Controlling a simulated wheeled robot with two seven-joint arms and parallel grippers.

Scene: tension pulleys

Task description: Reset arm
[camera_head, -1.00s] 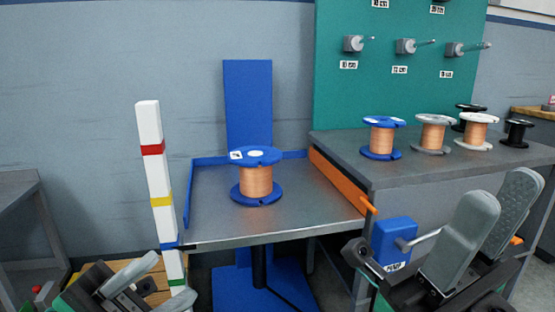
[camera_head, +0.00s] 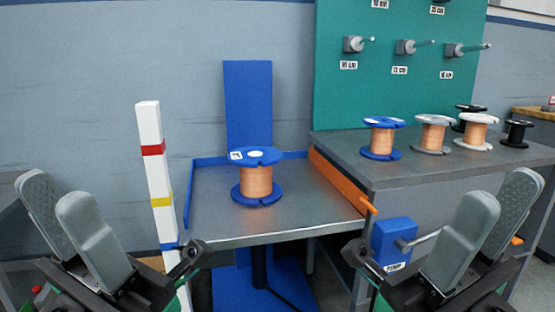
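My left gripper (camera_head: 70,216) is at the lower left, its two grey fingers pointing up and apart with nothing between them. My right gripper (camera_head: 497,215) is at the lower right, its fingers also up and apart and empty. A blue spool wound with copper wire (camera_head: 256,182) stands upright on the grey metal platform (camera_head: 220,222) between the grippers. Neither gripper touches it.
A white striped post (camera_head: 150,150) stands left of the platform. Several spools, including a blue one (camera_head: 381,140), stand on the grey bench (camera_head: 400,178) at right. A green pegboard (camera_head: 400,90) is behind. A blue box with a lever (camera_head: 390,240) is beside my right gripper.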

